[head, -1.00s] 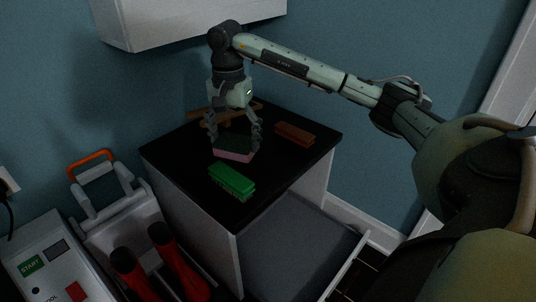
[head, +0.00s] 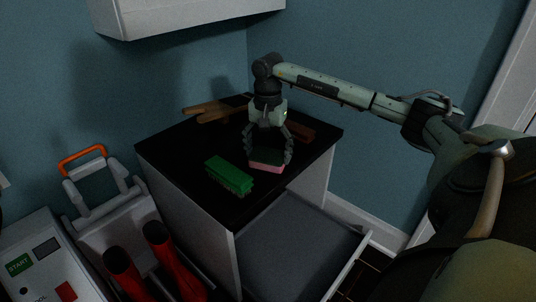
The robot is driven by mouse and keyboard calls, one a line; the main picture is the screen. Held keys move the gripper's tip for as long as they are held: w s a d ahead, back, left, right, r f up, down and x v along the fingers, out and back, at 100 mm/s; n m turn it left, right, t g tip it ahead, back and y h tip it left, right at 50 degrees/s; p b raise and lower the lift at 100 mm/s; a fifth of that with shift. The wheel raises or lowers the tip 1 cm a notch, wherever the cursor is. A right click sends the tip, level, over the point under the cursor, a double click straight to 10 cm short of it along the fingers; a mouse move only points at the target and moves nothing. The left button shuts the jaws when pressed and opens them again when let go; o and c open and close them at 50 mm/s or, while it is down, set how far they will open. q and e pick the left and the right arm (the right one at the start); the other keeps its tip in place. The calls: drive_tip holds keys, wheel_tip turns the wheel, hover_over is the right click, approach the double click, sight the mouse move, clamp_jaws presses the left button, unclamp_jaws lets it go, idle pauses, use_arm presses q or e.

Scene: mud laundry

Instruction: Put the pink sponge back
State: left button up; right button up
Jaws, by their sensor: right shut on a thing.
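The pink sponge (head: 266,167), pink below with a dark green top, is between the fingers of my right gripper (head: 268,158). The gripper points down and is shut on it, above the black top of the cabinet (head: 180,150), near its front right edge. I cannot tell whether the sponge still touches the top. An open grey drawer (head: 292,245) sticks out of the cabinet below and in front of the sponge. My left gripper is not in view.
A green brush (head: 230,175) lies left of the sponge. An orange-brown brush (head: 300,132) is behind the gripper, and wooden-handled items (head: 212,112) lie at the back. Red boots (head: 168,258) and a grey caddy with an orange handle (head: 82,154) stand at left. A white wall cabinet (head: 180,12) hangs above.

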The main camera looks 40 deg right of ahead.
drive_tip(key=shift+r, duration=0.1)
drive_tip(key=o, duration=1.1)
